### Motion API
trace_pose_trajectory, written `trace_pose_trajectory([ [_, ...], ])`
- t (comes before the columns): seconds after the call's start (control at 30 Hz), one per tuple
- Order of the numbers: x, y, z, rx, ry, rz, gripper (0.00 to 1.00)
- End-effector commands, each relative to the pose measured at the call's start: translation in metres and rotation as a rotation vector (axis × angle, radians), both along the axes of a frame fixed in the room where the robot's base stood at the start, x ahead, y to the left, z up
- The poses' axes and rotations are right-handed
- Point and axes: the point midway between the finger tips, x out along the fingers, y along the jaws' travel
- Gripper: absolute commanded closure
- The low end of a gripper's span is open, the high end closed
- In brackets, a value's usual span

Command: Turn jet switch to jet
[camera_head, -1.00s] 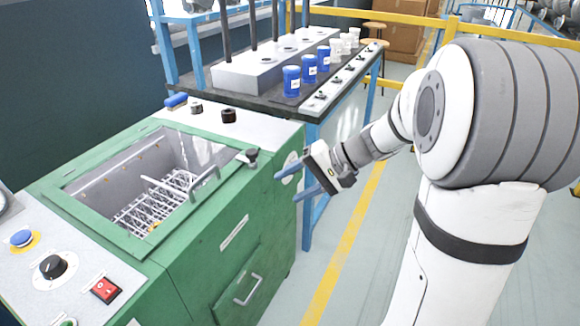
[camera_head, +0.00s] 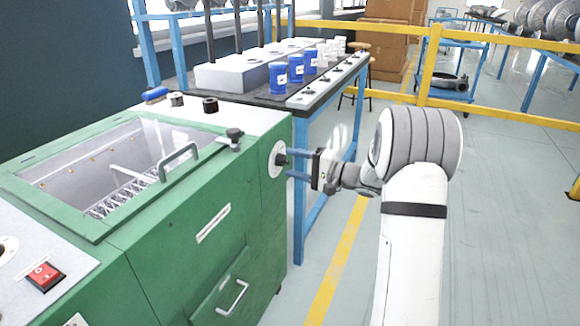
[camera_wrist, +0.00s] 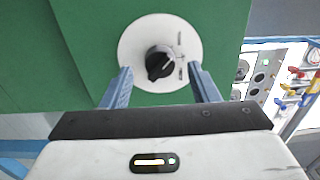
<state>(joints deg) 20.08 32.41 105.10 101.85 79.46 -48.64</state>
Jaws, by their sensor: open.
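The jet switch (camera_wrist: 159,62) is a black rotary knob on a round white plate (camera_wrist: 132,40) on the green machine's side. In the wrist view its pale pointer line slants toward the lower left, and small dark marks lie on the plate to its right, too small to read. In the head view the knob (camera_head: 281,160) faces right, toward my gripper (camera_head: 290,165). My gripper (camera_wrist: 160,85) is open, with its blue fingers on either side of the knob in the wrist view. The fingertips are close to the plate; I cannot tell whether they touch the knob.
The green machine (camera_head: 150,270) has a lidded basin with a handle (camera_head: 178,160) and a red switch (camera_head: 45,276). A bench (camera_head: 300,98) with blue cups (camera_head: 278,78) and white cups stands behind. A yellow rail (camera_head: 500,116) runs behind my arm. The floor to the right is clear.

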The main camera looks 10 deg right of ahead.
Motion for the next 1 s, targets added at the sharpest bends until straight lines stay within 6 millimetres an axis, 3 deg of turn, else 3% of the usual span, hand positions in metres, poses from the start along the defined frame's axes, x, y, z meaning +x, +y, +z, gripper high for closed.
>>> trace_pose_trajectory([
  [0.2, 0.011, 0.015, -0.001, -0.001, 0.001, 0.000, 0.45],
  [0.47, 0.012, 0.016, 0.000, 0.000, 0.001, -0.001, 0.45],
  [1.0, 0.012, 0.015, 0.000, -0.001, 0.002, -0.001, 0.89],
])
